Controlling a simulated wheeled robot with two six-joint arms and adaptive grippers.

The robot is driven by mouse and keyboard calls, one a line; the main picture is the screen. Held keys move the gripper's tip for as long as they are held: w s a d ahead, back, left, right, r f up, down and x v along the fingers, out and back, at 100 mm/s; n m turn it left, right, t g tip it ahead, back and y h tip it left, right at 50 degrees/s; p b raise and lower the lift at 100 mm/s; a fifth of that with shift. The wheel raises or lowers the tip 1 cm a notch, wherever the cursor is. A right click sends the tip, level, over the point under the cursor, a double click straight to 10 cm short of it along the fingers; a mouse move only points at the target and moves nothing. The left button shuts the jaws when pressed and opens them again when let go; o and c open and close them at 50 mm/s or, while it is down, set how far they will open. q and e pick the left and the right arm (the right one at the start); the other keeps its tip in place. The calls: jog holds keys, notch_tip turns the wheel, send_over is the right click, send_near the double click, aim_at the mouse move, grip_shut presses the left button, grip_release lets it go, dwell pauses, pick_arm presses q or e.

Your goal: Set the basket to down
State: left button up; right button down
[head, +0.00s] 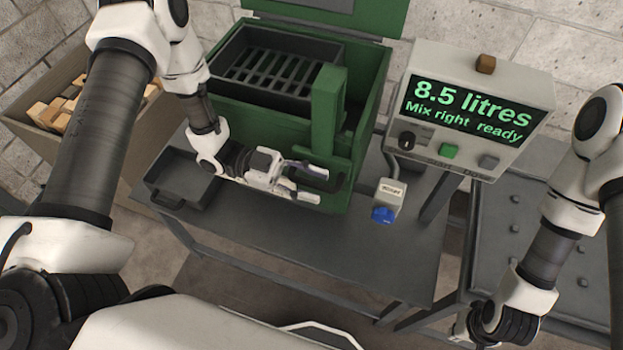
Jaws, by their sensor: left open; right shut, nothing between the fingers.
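The dark grey slatted basket (268,75) sits in the top opening of the green tank (368,95), below its raised lid. A green upright block (328,110) stands at the tank's front right, with a dark handle (335,182) low on the front. My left gripper (321,183) is open in front of the tank, with its fingers pointing right at the dark handle. The handle appears to lie between or just behind the fingers; contact cannot be told. My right arm hangs down at the lower right, and its fingers are not visible.
A control box (480,65) reads "8.5 litres, Mix right ready". A dark empty tray (180,180) lies on the grey table (290,245). A bin of wooden blocks (112,150) is at left.

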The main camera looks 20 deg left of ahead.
pick_arm(q)
jog(key=shift+a, duration=0.15)
jog(key=shift+c, duration=0.9)
grip_shut()
jog(key=shift+f, duration=0.1)
notch_tip(320, 180, down, 13)
jog(key=b, duration=1)
jog(key=shift+s+f+b, duration=0.15)
jog(key=shift+f+b, duration=0.05)
jog(key=shift+b, duration=0.1)
grip_release()
jog(key=shift+o, duration=0.9)
jog(key=shift+d, duration=0.2)
jog(key=shift+a, duration=0.1)
